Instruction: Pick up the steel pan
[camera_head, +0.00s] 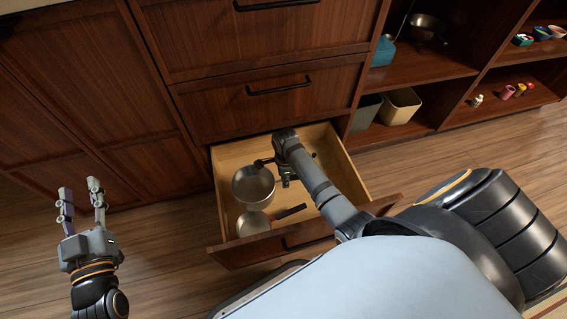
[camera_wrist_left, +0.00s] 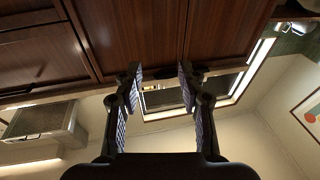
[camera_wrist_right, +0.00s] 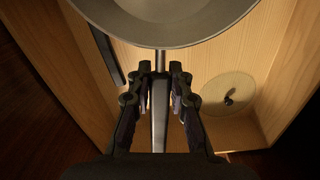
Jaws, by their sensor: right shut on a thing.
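The steel pan (camera_head: 253,186) is at the open drawer, on its left side in the head view. In the right wrist view its round bowl (camera_wrist_right: 165,22) fills the top, and its steel handle (camera_wrist_right: 159,112) runs down between my fingers. My right gripper (camera_head: 284,175) is shut on that handle; it also shows in the right wrist view (camera_wrist_right: 160,98). I cannot tell how far the pan is above the drawer floor. My left gripper (camera_head: 82,192) is open and empty, left of the drawer; its parted fingers show in the left wrist view (camera_wrist_left: 160,85).
The wooden drawer (camera_head: 218,205) also holds a second pan (camera_head: 252,224) with a dark handle (camera_head: 290,212), nearer its front. A round clear lid (camera_wrist_right: 240,85) with a dark knob lies inside. Closed drawers rise behind; open shelves (camera_head: 420,68) stand to the right.

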